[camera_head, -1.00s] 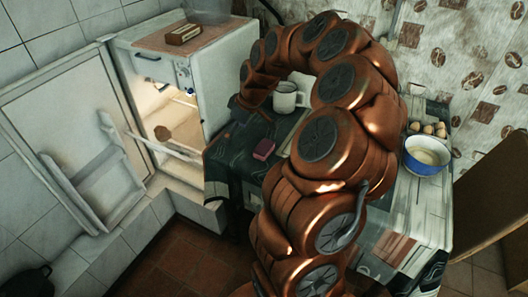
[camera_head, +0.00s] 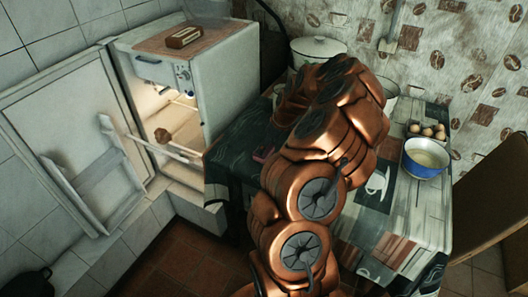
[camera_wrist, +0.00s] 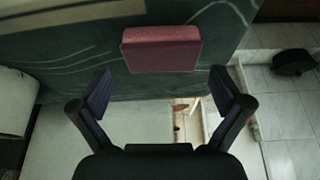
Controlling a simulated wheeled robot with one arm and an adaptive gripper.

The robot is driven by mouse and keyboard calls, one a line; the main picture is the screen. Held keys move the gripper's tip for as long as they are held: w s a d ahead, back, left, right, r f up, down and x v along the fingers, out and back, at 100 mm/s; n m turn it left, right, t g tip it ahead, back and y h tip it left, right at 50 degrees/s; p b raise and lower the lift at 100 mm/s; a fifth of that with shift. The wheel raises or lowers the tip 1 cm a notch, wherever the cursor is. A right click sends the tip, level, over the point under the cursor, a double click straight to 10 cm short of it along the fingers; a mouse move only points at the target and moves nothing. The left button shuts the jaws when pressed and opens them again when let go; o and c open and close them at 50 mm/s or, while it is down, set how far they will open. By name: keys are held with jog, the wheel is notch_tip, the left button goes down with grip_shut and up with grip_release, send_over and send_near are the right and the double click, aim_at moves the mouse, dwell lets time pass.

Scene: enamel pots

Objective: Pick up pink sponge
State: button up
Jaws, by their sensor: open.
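The pink sponge (camera_wrist: 162,48) lies on the dark green patterned tablecloth (camera_wrist: 80,62) in the wrist view. The gap in depth is hard to judge. In the head view my gripper is hidden behind my arm.
An open fridge (camera_head: 222,88) stands left of the table, its door (camera_head: 70,140) swung out. A white lidded pot (camera_head: 318,47) is at the table's back. A blue bowl (camera_head: 426,158) and several eggs (camera_head: 427,131) stand at the right.

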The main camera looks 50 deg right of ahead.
jog(key=shift+p+x, duration=0.6)
jog(key=shift+x, duration=1.45)
jog(key=shift+c, duration=0.4)
jog(key=c, duration=0.6)
jog(key=shift+r+b, duration=0.55)
jog(key=shift+r, duration=0.65)
jog(key=shift+s+a+r, duration=0.15)
jog(key=shift+a+r, duration=0.05)
jog(key=shift+r, duration=0.4)
jog(key=s+a+b, duration=0.1)
jog(key=s+a, duration=0.1)
jog(key=a, duration=0.2)
jog(key=s+a+r+b, duration=0.1)
jog(key=s+a, duration=0.2)
jog(key=a, duration=0.2)
jog(key=s+a+b, duration=0.2)
jog(key=s+a, duration=0.1)
jog(key=a, duration=0.1)
jog(key=shift+s+a+r, duration=0.1)
jog(key=shift+a+r, duration=0.05)
jog(key=shift+r, duration=0.1)
